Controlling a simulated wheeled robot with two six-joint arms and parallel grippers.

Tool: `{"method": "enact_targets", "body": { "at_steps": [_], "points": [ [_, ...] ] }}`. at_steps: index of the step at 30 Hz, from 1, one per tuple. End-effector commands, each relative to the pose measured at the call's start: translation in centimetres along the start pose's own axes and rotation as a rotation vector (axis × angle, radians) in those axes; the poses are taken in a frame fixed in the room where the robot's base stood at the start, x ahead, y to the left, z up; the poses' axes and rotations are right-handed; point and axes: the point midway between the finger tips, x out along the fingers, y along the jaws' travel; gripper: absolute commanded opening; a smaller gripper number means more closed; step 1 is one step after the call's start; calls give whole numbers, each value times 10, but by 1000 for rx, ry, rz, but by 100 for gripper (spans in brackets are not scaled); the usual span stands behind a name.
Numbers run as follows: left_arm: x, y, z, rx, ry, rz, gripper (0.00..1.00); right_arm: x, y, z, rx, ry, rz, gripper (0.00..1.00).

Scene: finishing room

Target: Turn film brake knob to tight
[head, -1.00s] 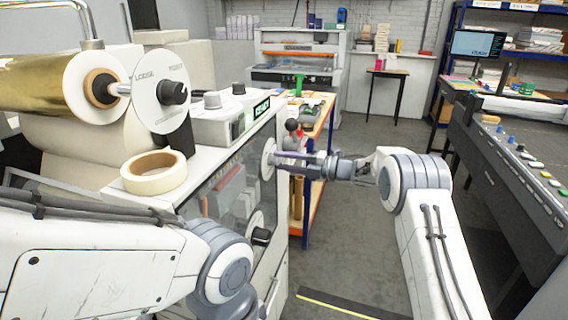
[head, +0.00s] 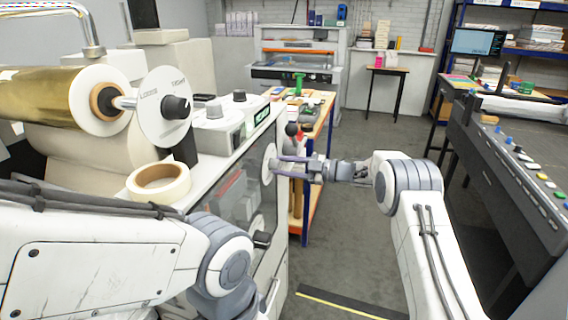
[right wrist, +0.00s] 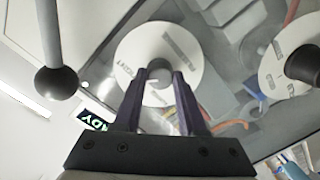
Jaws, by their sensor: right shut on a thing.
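The film brake knob (head: 176,107) is black, in front of a white disc (head: 158,88) with LOOSE and another word printed on it, beside the gold film roll (head: 45,97). My right gripper (head: 277,169) is away from it, at a different white dial (head: 268,160) on the machine's front. In the right wrist view my right gripper (right wrist: 160,80) is shut on a small grey knob (right wrist: 160,76) at the middle of that white dial (right wrist: 135,50). My left arm crosses the lower left; its gripper is out of view.
A tape roll (head: 158,182) lies on the machine top. A second dial with a black knob (head: 262,239) sits lower on the front. A ball-ended lever (right wrist: 57,82) is near my right gripper in the wrist view. Grey floor (head: 345,240) is clear.

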Motion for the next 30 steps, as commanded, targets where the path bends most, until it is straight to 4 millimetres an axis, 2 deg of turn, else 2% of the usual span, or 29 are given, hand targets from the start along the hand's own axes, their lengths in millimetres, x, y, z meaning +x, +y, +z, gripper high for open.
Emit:
{"method": "enact_targets", "body": {
  "at_steps": [10,26,27,29,30],
  "points": [
    [-8,0,0,0,0,0,50,-1,-1,1,142,3,-9,0],
    [-8,1,0,0,0,0,50,-1,-1,2,168,4,-10,0],
    [-8,1,0,0,0,0,50,-1,-1,2,168,4,-10,44],
    [-8,1,0,0,0,0,50,-1,-1,2,167,4,-10,67],
    [-8,1,0,0,0,0,50,-1,-1,2,167,4,-10,70]
  ]
}}
